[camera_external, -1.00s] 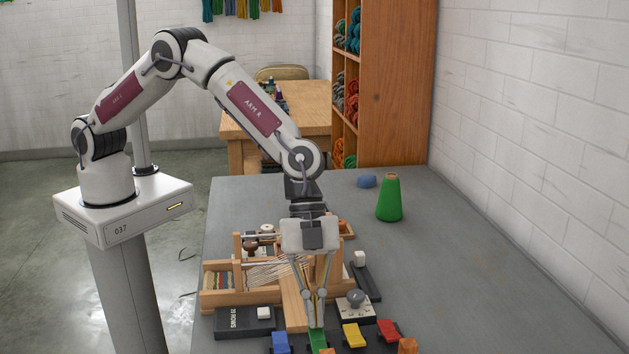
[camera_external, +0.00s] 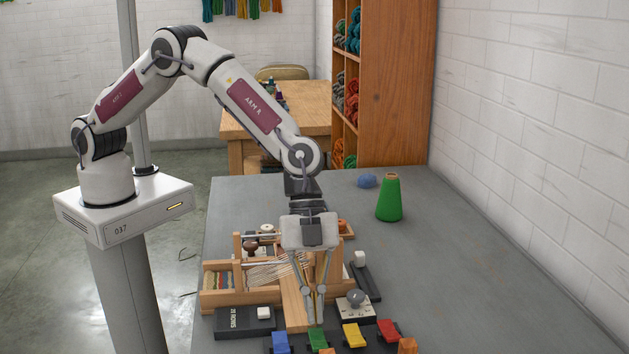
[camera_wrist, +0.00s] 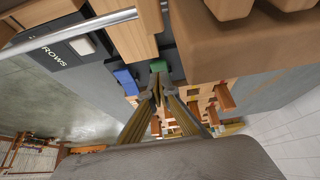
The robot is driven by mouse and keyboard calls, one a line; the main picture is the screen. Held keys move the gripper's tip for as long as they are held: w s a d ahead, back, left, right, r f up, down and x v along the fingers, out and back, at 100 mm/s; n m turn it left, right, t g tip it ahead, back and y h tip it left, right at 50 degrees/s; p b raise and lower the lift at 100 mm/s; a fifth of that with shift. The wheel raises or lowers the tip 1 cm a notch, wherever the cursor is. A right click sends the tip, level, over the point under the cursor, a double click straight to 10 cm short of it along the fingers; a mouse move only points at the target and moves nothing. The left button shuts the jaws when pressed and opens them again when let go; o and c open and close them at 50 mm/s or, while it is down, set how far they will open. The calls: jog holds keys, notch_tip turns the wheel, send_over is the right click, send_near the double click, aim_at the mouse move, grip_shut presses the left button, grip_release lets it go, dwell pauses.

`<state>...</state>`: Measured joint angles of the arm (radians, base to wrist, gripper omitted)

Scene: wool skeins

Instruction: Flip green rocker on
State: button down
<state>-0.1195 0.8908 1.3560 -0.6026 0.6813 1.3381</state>
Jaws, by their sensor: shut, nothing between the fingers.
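The green rocker (camera_external: 318,339) is in a row at the near edge of the table, between the blue rocker (camera_external: 281,341) and the yellow rocker (camera_external: 354,336). My gripper (camera_external: 314,322) points down with its fingertips together and empty, just behind and above the green rocker. In the wrist view the green rocker (camera_wrist: 158,66) shows just beyond the closed fingertips (camera_wrist: 157,90), with the blue rocker (camera_wrist: 126,81) beside it. I cannot tell whether the tips touch the green rocker or which way it is tipped.
A red rocker (camera_external: 388,331) and an orange one (camera_external: 407,346) continue the row rightward.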

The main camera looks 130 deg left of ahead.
aim_at(314, 316)
jog(key=shift+r, duration=0.25)
dwell(0.3)
jog(key=shift+r, duration=0.8)
notch_tip(314, 316, up, 2)
jog(key=shift+r, duration=0.1)
jog(key=s+a+r, duration=0.5)
jog(key=r, duration=0.2)
jog(key=shift+n, duration=0.3)
